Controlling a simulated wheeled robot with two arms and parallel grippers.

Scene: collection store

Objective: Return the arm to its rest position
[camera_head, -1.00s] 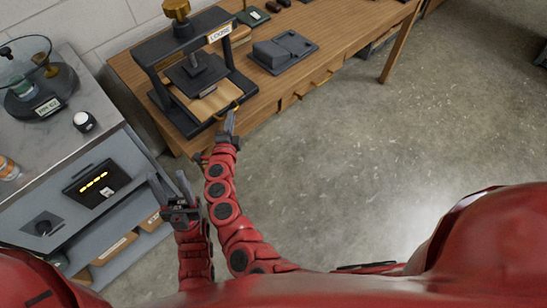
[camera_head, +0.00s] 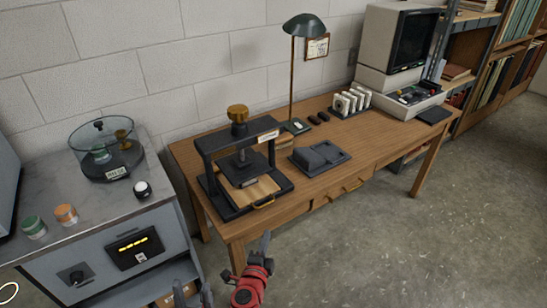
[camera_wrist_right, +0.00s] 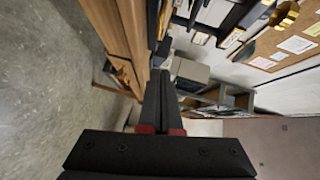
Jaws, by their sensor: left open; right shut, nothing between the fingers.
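My red right arm rises from the bottom of the head view. Its gripper (camera_head: 265,242) is shut and empty, in front of the wooden table's near left end and below the black press (camera_head: 240,165) in the picture. In the right wrist view its dark fingers (camera_wrist_right: 160,95) lie together with nothing between them. My left gripper (camera_head: 193,292) is open at the bottom edge of the head view, only its finger tips showing. It is left of the right gripper, by the grey cabinet.
The wooden table (camera_head: 360,148) carries the press, a dark grey block tray (camera_head: 318,157), a green lamp (camera_head: 304,26) and a monitor (camera_head: 398,40). The grey cabinet (camera_head: 95,215) stands left with a glass-covered device (camera_head: 107,150) and jars. Concrete floor (camera_head: 440,230) is clear at right.

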